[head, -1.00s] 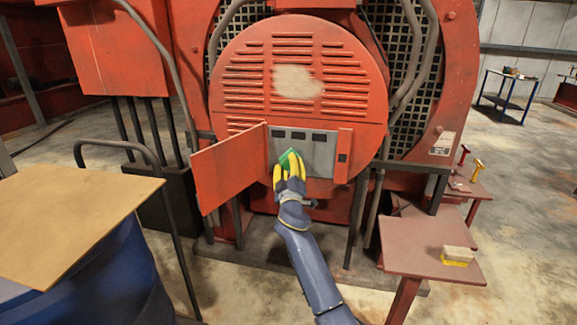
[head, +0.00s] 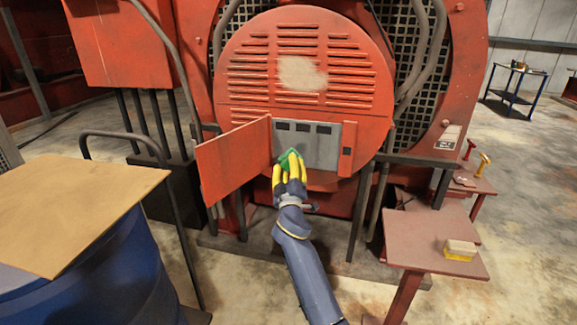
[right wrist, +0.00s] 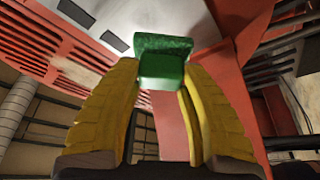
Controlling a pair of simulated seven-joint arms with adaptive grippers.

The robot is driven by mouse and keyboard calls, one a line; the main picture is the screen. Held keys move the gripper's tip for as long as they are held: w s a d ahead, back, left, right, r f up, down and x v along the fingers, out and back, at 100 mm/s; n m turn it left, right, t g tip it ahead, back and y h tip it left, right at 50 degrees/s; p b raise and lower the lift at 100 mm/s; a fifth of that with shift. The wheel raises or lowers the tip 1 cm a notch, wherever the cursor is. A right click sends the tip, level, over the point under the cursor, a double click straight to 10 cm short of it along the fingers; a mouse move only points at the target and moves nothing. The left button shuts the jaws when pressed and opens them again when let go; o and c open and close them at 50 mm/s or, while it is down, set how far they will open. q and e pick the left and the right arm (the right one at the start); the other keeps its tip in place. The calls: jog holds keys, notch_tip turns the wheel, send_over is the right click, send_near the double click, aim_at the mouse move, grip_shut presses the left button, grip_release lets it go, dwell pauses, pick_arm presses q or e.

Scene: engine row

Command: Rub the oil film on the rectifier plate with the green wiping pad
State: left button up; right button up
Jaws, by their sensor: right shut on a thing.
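The rectifier plate (head: 318,152) is a grey panel with dark slots, set in the lower part of the round red engine cover. It also shows at the top of the right wrist view (right wrist: 150,14). No oil film can be made out on it. My right gripper (head: 291,168), with yellow fingers, is shut on the green wiping pad (right wrist: 163,62). The pad (head: 289,157) is at the plate's lower left; I cannot tell whether it touches. My left gripper is not in view.
An open red door (head: 235,160) stands out left of the plate. A blue drum (head: 120,265) with a tan board (head: 75,205) is at left. A red side table (head: 425,240) at right bears a yellow-and-cream brush or block (head: 461,250). A blue cart (head: 510,95) is far right.

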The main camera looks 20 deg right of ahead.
jog(key=shift+s, duration=0.1)
jog(key=shift+s+a, duration=0.4)
jog(key=shift+s, duration=0.2)
jog(key=shift+s+a, duration=0.35)
jog(key=shift+s, duration=0.25)
jog(key=shift+w+d, duration=0.1)
jog(key=shift+w, duration=0.05)
jog(key=shift+w+d+r, duration=0.3)
jog(key=shift+w+d, duration=0.2)
jog(key=shift+w, duration=0.45)
jog(key=shift+w+d+r, duration=0.3)
jog(key=shift+w+d, duration=0.25)
jog(key=shift+w, duration=0.35)
jog(key=shift+w+d+r, duration=0.3)
jog(key=shift+w+d, duration=0.2)
jog(key=shift+w, duration=0.45)
jog(key=shift+w+d, duration=0.55)
jog(key=shift+w, duration=0.35)
